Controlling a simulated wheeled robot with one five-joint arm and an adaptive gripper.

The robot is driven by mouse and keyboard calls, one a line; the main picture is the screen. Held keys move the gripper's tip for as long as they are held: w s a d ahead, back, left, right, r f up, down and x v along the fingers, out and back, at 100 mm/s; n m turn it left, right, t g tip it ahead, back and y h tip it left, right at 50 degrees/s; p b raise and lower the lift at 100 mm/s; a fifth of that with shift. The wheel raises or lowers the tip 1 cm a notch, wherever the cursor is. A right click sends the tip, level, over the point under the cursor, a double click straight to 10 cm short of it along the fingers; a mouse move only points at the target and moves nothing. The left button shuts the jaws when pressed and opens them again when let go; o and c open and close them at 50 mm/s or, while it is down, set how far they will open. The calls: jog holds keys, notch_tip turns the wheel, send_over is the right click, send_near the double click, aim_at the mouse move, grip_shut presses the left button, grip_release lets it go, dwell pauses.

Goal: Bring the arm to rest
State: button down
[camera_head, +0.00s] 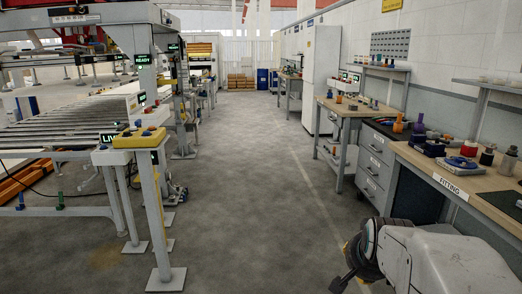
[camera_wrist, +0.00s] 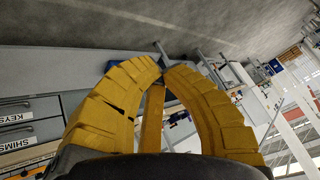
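My arm (camera_head: 455,265) shows at the lower right of the head view, a pale link with a dark joint ahead of it. It lies low beside the right-hand benches, over the aisle edge. In the wrist view my gripper (camera_wrist: 164,72) has yellow ribbed fingers that bow outward and come together near the tips. Only a narrow gap shows there, and nothing is held in it. Another yellow finger part stands between the two curved ones. In the head view the fingers are mostly hidden by my arm.
The fitting bench (camera_head: 449,185) with tools and drawers stands close to my arm on the right. A second bench (camera_head: 345,107) and a white cabinet (camera_head: 321,78) stand beyond. A roller conveyor (camera_head: 60,127) and a yellow-topped control post (camera_head: 140,138) line the left. The middle aisle is clear.

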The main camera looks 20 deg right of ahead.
jog(key=s+a+r+n+g+y+p, duration=0.1)
jog(key=s+a+r+n+y+p, duration=0.1)
jog(key=s+a, duration=0.5)
jog(key=s+a+r+n+g+y+p, duration=0.2)
jog(key=s+a+r+n+p, duration=0.2)
jog(key=a+n, duration=0.5)
jog(key=s+a+p, duration=0.2)
jog(key=a+p, duration=0.1)
jog(key=shift+s+a+r+n, duration=0.15)
jog(key=shift+s+a+n, duration=0.05)
jog(key=shift+s+n, duration=0.15)
